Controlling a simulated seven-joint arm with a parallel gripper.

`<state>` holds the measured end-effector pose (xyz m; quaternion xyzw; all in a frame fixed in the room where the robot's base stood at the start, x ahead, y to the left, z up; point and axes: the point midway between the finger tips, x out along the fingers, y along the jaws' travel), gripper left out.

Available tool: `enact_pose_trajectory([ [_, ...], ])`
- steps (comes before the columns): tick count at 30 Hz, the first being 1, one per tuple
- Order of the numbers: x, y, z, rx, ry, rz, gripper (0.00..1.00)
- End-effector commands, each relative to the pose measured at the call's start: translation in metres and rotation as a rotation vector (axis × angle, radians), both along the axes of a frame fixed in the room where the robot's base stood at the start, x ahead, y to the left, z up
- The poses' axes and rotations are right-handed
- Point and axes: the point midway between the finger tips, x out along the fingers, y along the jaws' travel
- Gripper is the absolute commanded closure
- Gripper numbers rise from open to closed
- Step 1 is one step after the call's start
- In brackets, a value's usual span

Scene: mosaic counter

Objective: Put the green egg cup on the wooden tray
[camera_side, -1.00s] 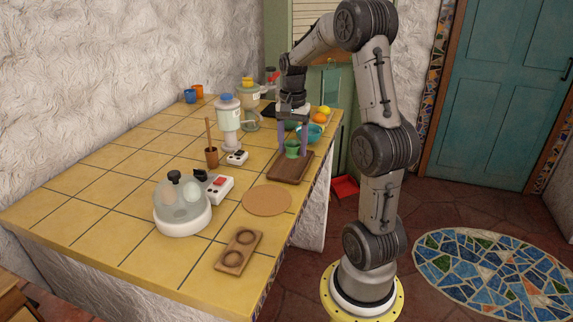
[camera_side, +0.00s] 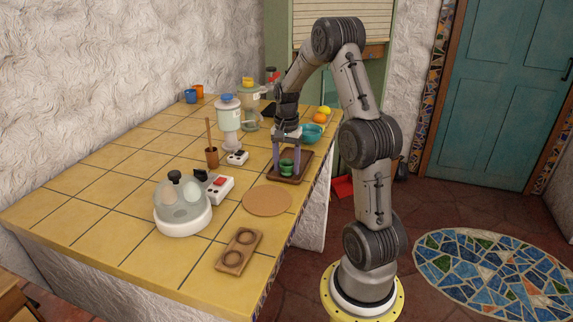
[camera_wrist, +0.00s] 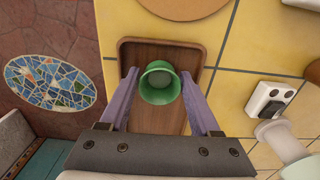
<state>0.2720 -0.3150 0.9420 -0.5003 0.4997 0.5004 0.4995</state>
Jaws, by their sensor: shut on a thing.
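The green egg cup (camera_side: 287,167) is between the fingers of my gripper (camera_side: 286,167), over the wooden tray (camera_side: 297,177). In the wrist view my gripper (camera_wrist: 160,92) has its two purple fingers shut on the egg cup (camera_wrist: 159,84), whose round opening faces the camera. The wooden tray (camera_wrist: 140,50) lies beneath it on the counter. The cup's base is low at the tray's surface; I cannot tell whether it touches.
A round cork mat (camera_side: 267,201) lies in front of the tray. A teal bowl (camera_side: 312,132) stands behind it, with an orange and a lemon farther back. A glass-domed egg cooker (camera_side: 182,204) and a two-hole wooden holder (camera_side: 239,251) stand toward the front.

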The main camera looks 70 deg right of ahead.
Motion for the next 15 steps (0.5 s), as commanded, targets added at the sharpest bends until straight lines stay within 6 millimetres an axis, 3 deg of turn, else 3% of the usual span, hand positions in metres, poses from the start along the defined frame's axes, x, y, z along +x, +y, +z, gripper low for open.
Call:
enact_pose_trajectory([
  [4,0.0000,0.0001,-0.0026,0.000,0.000,0.000,0.96],
  [5,-0.0001,0.0001,-0.0031,0.001,0.000,0.000,0.35],
  [6,0.0000,0.0001,-0.0028,0.000,0.000,0.000,0.28],
  [7,0.0000,0.0001,-0.0028,0.000,0.000,0.000,0.24],
  [15,0.0000,0.0000,-0.0023,0.000,0.000,0.000,0.24],
])
